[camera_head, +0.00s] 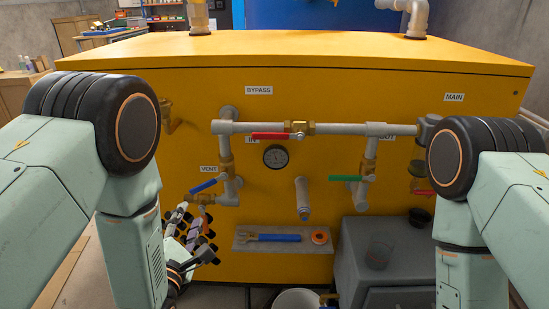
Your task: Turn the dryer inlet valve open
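The yellow dryer cabinet (330,85) carries grey pipework with brass valves. Below and left of the IN label (251,140), a brass valve (226,162) sits on the left vertical pipe. A blue lever (208,185) slants beside this pipe, near the VENT label (209,169). My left gripper (196,222), with black perforated fingers, is just below the blue lever and in front of the cabinet's lower left. Whether it touches a lever or is closed on anything cannot be told. My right arm comes in at the right; its gripper is out of view.
A red lever (272,135) lies along the bypass pipe. A green lever (344,178) sits near the OUT label. A gauge (276,156) and a capped pipe stub (303,198) lie between. A shelf (262,246) holds a blue-handled tool. A grey box (405,240) stands lower right.

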